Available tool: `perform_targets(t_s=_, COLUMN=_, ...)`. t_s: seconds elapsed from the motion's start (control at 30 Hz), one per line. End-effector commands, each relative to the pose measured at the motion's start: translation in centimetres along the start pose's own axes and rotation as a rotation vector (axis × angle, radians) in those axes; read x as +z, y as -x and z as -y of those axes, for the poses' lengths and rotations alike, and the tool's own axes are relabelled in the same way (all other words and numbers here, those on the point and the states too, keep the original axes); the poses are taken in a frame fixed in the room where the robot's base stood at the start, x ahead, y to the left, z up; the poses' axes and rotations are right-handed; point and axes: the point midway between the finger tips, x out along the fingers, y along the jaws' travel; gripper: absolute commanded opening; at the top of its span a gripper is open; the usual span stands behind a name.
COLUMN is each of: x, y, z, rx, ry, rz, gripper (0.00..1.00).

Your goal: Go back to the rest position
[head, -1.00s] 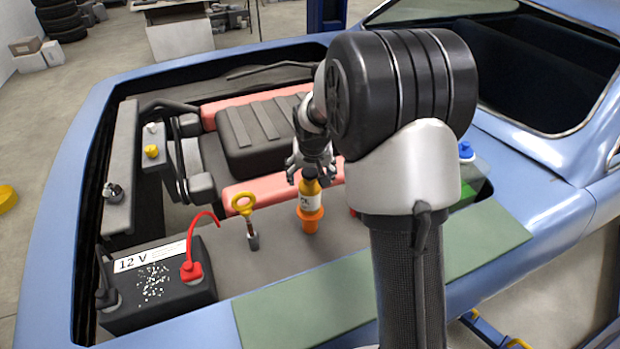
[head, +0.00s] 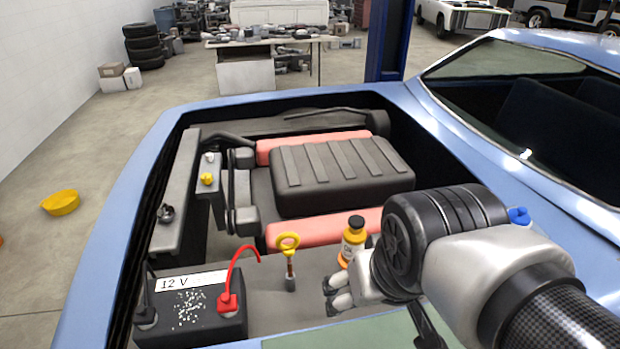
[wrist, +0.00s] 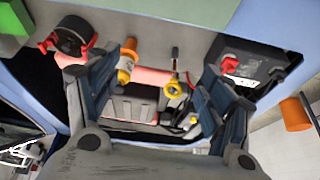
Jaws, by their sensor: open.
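My gripper (head: 340,297) is low in front of the engine bay in the head view, near the front ledge, with part of it hidden behind my wrist. In the wrist view its two fingers (wrist: 150,88) are spread wide with nothing between them. A yellow-orange bottle (head: 353,240) with a black cap and white label stands upright behind my gripper, apart from it. The bottle's lower end is partly hidden by my arm in the head view. The bottle also shows in the wrist view (wrist: 126,62).
A 12 V battery (head: 190,306) with a red clamp sits at front left. A yellow-ringed dipstick (head: 289,262) stands left of the bottle. A blue cap (head: 519,216) shows beyond my arm. The blue car body (head: 130,220) surrounds the bay.

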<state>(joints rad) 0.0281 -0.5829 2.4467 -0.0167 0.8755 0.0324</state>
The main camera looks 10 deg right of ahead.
Motion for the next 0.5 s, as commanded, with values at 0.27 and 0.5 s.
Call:
perform_targets(t_s=0.27, x=4.7, y=1.0, z=0.7, rx=-0.022, ry=0.046, rz=-0.006, gripper=0.74)
perform_targets(t_s=0.5, x=4.8, y=1.0, z=0.7, rx=-0.022, ry=0.047, rz=-0.005, gripper=0.74)
